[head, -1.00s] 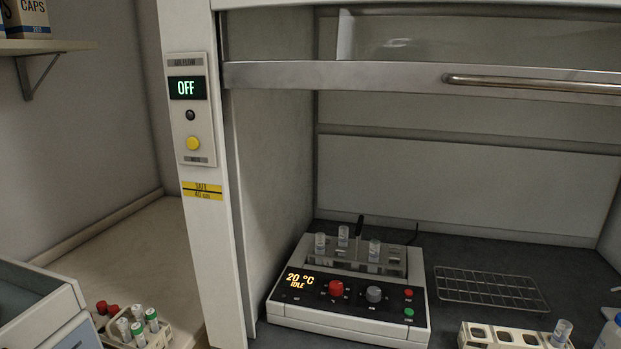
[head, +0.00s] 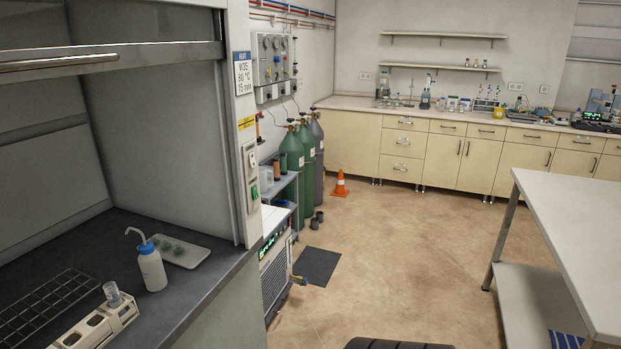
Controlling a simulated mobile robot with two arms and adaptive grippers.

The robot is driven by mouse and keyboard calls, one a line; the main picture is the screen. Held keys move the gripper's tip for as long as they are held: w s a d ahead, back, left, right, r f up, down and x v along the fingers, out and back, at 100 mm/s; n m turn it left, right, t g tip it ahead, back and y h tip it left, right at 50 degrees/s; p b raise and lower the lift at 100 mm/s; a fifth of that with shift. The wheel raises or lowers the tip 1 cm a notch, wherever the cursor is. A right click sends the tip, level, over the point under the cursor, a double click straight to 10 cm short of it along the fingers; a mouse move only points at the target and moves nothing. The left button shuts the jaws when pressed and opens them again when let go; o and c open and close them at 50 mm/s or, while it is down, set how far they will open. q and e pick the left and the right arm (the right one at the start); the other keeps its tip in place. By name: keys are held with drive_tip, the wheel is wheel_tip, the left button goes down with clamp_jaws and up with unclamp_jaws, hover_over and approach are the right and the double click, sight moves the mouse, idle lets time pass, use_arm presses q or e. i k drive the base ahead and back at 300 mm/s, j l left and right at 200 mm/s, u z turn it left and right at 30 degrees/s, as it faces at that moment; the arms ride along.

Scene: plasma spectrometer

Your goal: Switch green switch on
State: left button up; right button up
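A small green switch (head: 254,191) sits on the narrow front post at the right side of the fume hood, below a pale socket-like fitting (head: 252,158). It is small and seen at a slant, so I cannot tell its position. Neither of my grippers shows in the head view.
A chiller (head: 275,268) with a lit green display stands beside the hood, with gas cylinders (head: 292,165) behind it. The hood worktop holds a wash bottle (head: 152,268) and a tube rack (head: 92,330). A white table (head: 590,220) stands at right; open floor (head: 410,250) lies between.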

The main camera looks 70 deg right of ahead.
sight(254, 193)
drive_tip(key=z, duration=1.8)
